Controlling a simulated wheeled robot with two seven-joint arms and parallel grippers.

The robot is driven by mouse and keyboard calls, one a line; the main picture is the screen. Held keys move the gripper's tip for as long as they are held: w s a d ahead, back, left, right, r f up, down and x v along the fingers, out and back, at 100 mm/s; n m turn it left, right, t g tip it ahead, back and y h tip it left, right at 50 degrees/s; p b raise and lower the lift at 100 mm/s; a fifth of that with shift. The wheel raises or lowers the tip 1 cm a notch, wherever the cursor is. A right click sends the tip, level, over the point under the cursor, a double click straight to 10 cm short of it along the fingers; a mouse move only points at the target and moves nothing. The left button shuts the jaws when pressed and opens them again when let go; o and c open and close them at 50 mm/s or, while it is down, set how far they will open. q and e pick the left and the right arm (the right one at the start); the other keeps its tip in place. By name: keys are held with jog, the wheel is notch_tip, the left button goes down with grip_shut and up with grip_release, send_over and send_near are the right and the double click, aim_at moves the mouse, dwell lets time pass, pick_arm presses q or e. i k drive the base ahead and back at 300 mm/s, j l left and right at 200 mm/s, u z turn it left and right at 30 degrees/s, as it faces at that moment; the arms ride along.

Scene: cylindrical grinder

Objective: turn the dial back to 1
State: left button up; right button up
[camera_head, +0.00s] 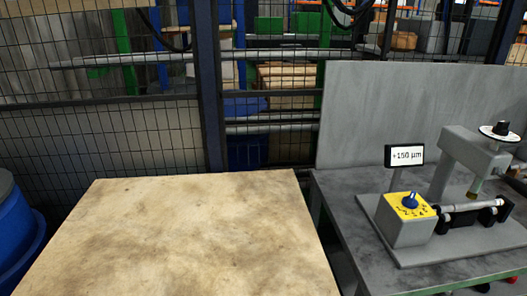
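The dial is a blue knob (411,201) on a yellow plate with small dark marks, on top of a grey box (408,232) at the right. The marks are too small to read, so I cannot tell which number the knob points at. A small display (405,156) behind the box reads "+150 µm". The grinder (462,148) stands beside the box, with a disc-shaped handwheel on top and a shiny cylindrical workpiece (470,207) lying in dark holders below it. I cannot make out either of my grippers in the head view.
A grey table (355,220) carries the base plate of the grinder, with a grey panel (400,100) behind it. A bare, stained wooden tabletop (190,240) fills the middle front. A blue barrel (15,235) stands at the left edge. A mesh fence (150,130) closes the back.

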aim_at(410, 202)
jog(key=z, duration=1.35)
jog(key=j+u, duration=0.2)
jog(key=j, duration=0.15)
